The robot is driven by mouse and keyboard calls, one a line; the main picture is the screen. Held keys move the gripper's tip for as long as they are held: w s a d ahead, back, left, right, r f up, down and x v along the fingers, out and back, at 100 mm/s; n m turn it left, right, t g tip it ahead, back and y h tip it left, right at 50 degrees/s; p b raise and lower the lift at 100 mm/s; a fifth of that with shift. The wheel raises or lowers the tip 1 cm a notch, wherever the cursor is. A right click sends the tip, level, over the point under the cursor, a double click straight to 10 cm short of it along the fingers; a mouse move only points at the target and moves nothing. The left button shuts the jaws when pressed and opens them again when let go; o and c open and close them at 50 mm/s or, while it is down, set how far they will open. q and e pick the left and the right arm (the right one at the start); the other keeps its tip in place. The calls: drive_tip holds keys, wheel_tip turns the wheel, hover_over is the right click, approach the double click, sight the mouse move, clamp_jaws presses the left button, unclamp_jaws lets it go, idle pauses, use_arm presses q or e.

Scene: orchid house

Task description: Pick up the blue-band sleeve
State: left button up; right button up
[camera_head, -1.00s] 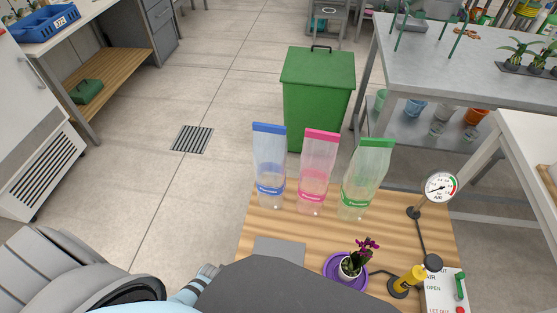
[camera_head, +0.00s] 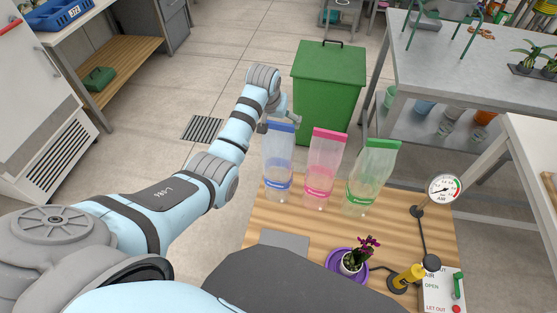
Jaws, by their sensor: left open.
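The blue-band sleeve (camera_head: 278,163) stands upright at the back left of the wooden table (camera_head: 290,219). It is clear, with a blue strip along its top and a blue band low down. My left arm reaches in from the left, and my left gripper (camera_head: 279,122) is at the sleeve's top edge, on its far side. The gripper is open; its fingers are small and partly hidden, and I cannot tell whether they touch the sleeve. My right gripper is not in view.
A pink-band sleeve (camera_head: 320,170) and a green-band sleeve (camera_head: 368,175) stand to the right. A potted orchid (camera_head: 352,262) on a purple saucer (camera_head: 334,265), an air gauge (camera_head: 443,188) and a control box (camera_head: 441,291) are nearer. A green bin (camera_head: 328,85) stands behind.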

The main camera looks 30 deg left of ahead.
sight(278, 124)
use_arm(q)
drive_tip(key=b+x, duration=0.1)
drive_tip(key=x, duration=0.1)
drive_tip(key=b+x, duration=0.1)
drive_tip(key=x, duration=0.2)
drive_tip(key=shift+w+d, duration=0.15)
drive_tip(key=shift+w, duration=0.3)
drive_tip(key=shift+r, duration=0.15)
drive_tip(key=c, duration=1.2)
